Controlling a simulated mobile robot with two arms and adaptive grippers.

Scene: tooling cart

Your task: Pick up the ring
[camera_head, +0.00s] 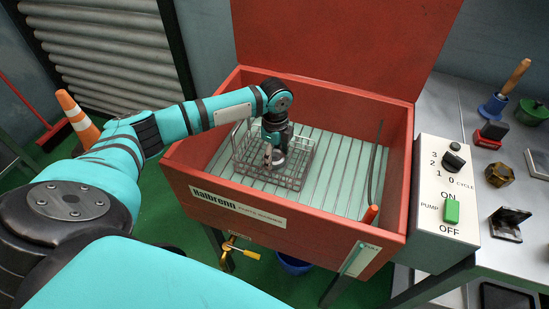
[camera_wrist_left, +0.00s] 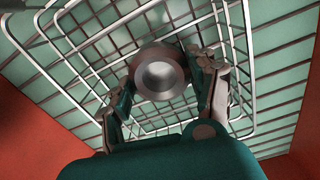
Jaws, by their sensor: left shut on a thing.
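The ring (camera_wrist_left: 160,73) is a grey metal ring with a paler, round centre, seen between my left fingers in the left wrist view. My left gripper (camera_head: 271,156) is shut on it, with one finger on each side, and points down into the wire basket (camera_head: 299,183). The basket stands on the slatted floor inside the red parts washer. In the head view the ring is small and partly hidden by the gripper. I cannot tell whether the ring touches the basket floor. My right gripper is not in view.
The red washer walls (camera_head: 237,206) surround the basket, and its lid (camera_head: 340,40) stands open behind. A control box (camera_head: 448,190) is on the right side. The slatted floor right of the basket is mostly clear.

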